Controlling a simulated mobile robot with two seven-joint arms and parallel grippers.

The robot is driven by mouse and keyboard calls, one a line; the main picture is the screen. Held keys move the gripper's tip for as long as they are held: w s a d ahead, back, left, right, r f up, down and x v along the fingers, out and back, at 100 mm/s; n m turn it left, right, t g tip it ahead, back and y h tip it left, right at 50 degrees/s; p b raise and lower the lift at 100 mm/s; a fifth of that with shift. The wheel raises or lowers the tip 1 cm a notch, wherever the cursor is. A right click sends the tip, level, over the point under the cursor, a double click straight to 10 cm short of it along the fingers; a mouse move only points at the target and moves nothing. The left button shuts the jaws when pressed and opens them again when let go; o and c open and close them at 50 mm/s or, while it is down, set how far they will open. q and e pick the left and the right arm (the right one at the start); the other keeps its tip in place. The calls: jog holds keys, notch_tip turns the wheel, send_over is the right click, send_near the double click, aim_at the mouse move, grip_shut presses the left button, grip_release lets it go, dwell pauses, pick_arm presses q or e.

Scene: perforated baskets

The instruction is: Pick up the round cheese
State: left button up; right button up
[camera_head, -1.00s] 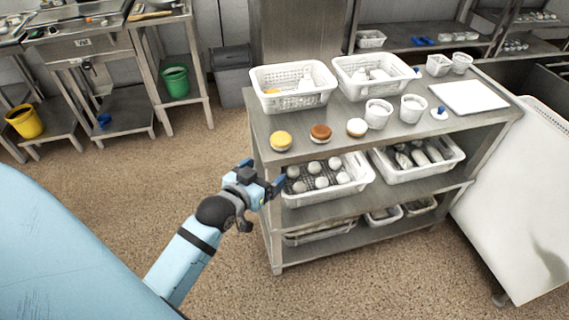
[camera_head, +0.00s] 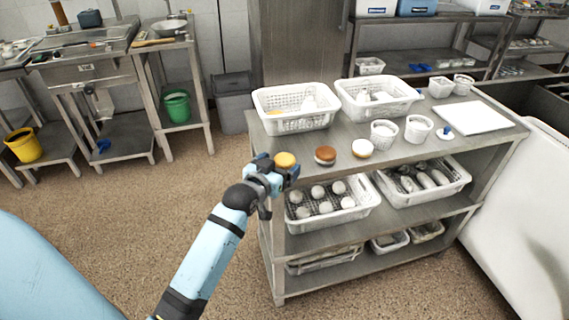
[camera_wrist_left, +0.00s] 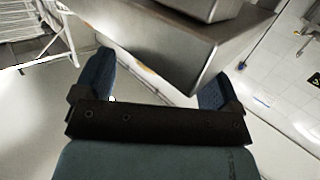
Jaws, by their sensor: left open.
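Three small round pieces stand in a row near the front left edge of the metal cart top: a yellow one (camera_head: 285,160), a brown-topped one (camera_head: 325,155) and a white-topped one (camera_head: 362,148). I cannot tell for sure which is the round cheese. My left gripper (camera_head: 279,170) is open and empty at the cart's left front corner, overlapping the lower part of the yellow piece in the head view; contact cannot be told. In the left wrist view the open fingers (camera_wrist_left: 156,82) face a metal edge, with a small yellowish patch between them. My right gripper is not in view.
Two white perforated baskets (camera_head: 262,117) stand behind the round pieces, with white cups (camera_head: 418,130) and a white board (camera_head: 473,118) to the right. A basket of white round items (camera_head: 300,222) sits on the shelf below. Open floor lies left of the cart.

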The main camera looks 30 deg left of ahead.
aim_at(280, 165)
pick_arm(q)
jog(key=w, duration=0.3)
jog(key=shift+w+a+f, duration=0.15)
jog(key=shift+a+f, duration=0.05)
jog(key=shift+f, duration=0.15)
jog(key=shift+c, duration=0.4)
jog(key=c, duration=0.9)
jog(key=shift+r, duration=0.1)
